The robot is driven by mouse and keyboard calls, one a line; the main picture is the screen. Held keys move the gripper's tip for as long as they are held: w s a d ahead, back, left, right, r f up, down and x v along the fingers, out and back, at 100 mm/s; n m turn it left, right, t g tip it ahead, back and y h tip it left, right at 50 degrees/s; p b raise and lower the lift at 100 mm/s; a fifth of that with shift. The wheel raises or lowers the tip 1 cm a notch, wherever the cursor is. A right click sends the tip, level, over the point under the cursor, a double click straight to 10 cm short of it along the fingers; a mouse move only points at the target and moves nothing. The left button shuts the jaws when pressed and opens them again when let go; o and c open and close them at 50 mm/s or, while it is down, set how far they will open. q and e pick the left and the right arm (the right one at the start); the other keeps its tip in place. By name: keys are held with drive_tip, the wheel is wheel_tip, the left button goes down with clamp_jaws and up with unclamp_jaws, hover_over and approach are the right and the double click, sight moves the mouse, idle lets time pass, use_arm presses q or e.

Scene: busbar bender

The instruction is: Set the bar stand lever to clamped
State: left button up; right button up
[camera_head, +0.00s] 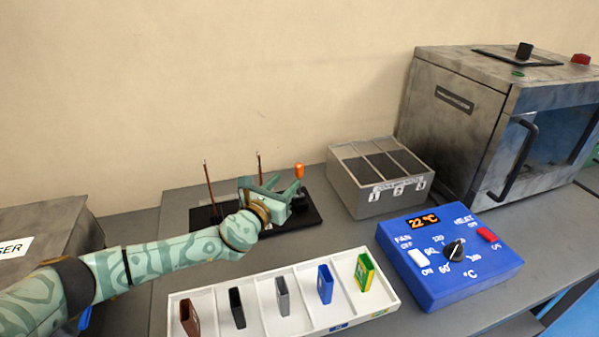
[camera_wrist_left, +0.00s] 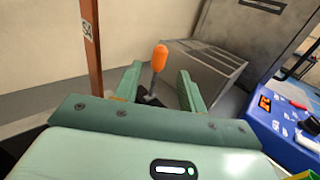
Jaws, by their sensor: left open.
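The bar stand (camera_head: 313,213) has a dark base with two thin upright copper bars, one labelled S4 (camera_wrist_left: 91,40) in the left wrist view. Its lever has an orange knob (camera_head: 299,171) and stands nearly upright at the right end of the base. My left gripper (camera_head: 287,187) is open just in front of the lever. In the left wrist view the orange knob (camera_wrist_left: 160,57) shows between and beyond the two green fingers (camera_wrist_left: 161,90), with no clear contact. My gripper hides part of the base. My right gripper is not in view.
A metal box with numbered compartments (camera_head: 356,198) stands right of the stand. A blue control box (camera_head: 450,285) and a white tray (camera_head: 255,331) of coloured pieces lie in front. A large oven (camera_head: 450,130) stands at the back right.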

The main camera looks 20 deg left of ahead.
sight(302, 174)
use_arm(q)
drive_tip(key=w+b, duration=0.1)
drive_tip(key=w, duration=0.1)
drive_tip(key=w+d, duration=0.1)
drive_tip(key=w, duration=0.1)
drive_tip(key=w+b, duration=0.1)
drive_tip(key=w, duration=0.2)
drive_tip(key=shift+w+d+f+b, duration=0.1)
drive_tip(key=shift+d+f+b, duration=0.1)
drive_tip(key=shift+f+b, duration=0.1)
drive_tip(key=shift+w+d+r, duration=0.1)
drive_tip(key=shift+w+r, duration=0.15)
drive_tip(key=shift+w, duration=0.4)
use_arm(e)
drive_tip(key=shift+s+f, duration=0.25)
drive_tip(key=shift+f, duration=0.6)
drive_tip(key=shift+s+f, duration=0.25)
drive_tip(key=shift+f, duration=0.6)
